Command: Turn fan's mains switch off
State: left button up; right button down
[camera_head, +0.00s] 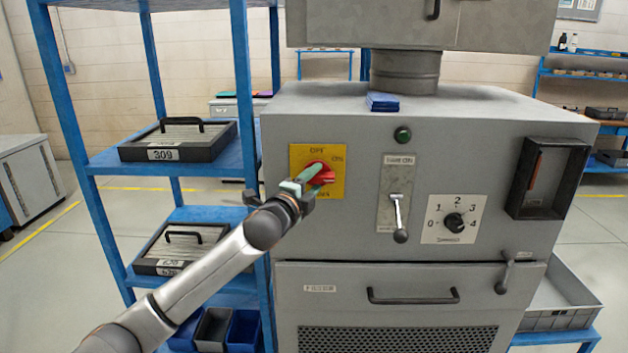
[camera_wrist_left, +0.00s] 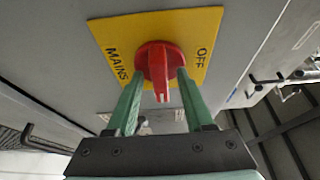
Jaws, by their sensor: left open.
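The mains switch is a red rotary knob (camera_head: 328,176) on a yellow plate (camera_head: 334,189) at the upper left of the grey cabinet front. The plate reads OFF at its top and ON at its right; in the head view the knob's handle points roughly right, on the ON side. My left gripper (camera_head: 305,180) is at the knob and partly covers it. In the left wrist view its green fingers (camera_wrist_left: 157,95) stand open, one on each side of the red knob (camera_wrist_left: 157,62); I cannot tell whether they touch it. My right gripper is not in view.
Right of the plate are a lever (camera_head: 398,215), a numbered dial (camera_head: 454,223) and a green button (camera_head: 403,134). A drawer handle (camera_head: 413,297) sticks out below. A blue shelf rack (camera_head: 245,90) with black-framed filters stands close on the left.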

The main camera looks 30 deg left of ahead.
pick_arm(q)
grip_shut()
dwell(0.4)
